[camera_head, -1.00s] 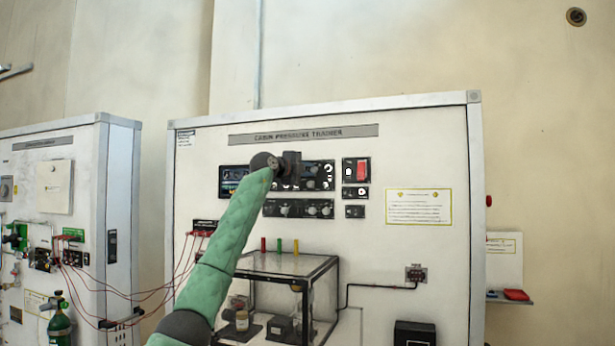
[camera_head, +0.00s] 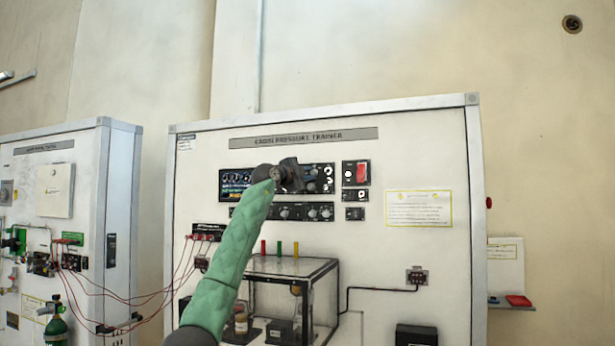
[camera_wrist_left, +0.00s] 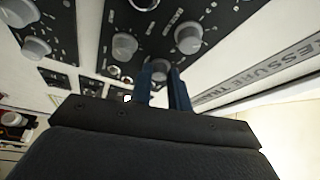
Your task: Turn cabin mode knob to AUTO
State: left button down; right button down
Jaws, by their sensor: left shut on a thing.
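The cabin pressure trainer (camera_head: 420,150) is an upright white panel with dark control strips. Its upper strip (camera_head: 316,185) holds the display and several knobs, partly hidden by my left gripper. My left gripper (camera_head: 292,174) is at this strip, tilted. In the left wrist view its two blue fingers (camera_wrist_left: 163,84) reach the panel and are shut on a grey knob (camera_wrist_left: 160,68), mostly hidden between them. Other grey knobs (camera_wrist_left: 188,35) stand close by. The labels are too small to read, so I cannot tell the knob's setting. My right gripper is not in view.
A red switch (camera_head: 362,173) sits just right of the strip. A lower knob strip (camera_head: 320,212) and a clear box (camera_head: 318,268) are below. Red wires (camera_head: 170,290) run to another trainer (camera_head: 70,180) at left. A printed notice (camera_head: 419,208) is at right.

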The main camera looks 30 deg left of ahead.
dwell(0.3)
pick_arm(q)
jog(key=c, duration=1.3)
grip_release()
jog(key=shift+w, duration=0.1)
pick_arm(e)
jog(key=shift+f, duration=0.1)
pick_arm(q)
jog(key=s+b, duration=0.1)
jog(key=s, duration=0.1)
jog(key=s+b, duration=0.1)
jog(key=s, duration=0.2)
jog(key=s+a+f, duration=0.1)
jog(key=s, duration=0.1)
jog(key=shift+s+f+b, duration=0.1)
jog(key=shift+s+b, duration=0.2)
jog(key=shift+b, duration=0.1)
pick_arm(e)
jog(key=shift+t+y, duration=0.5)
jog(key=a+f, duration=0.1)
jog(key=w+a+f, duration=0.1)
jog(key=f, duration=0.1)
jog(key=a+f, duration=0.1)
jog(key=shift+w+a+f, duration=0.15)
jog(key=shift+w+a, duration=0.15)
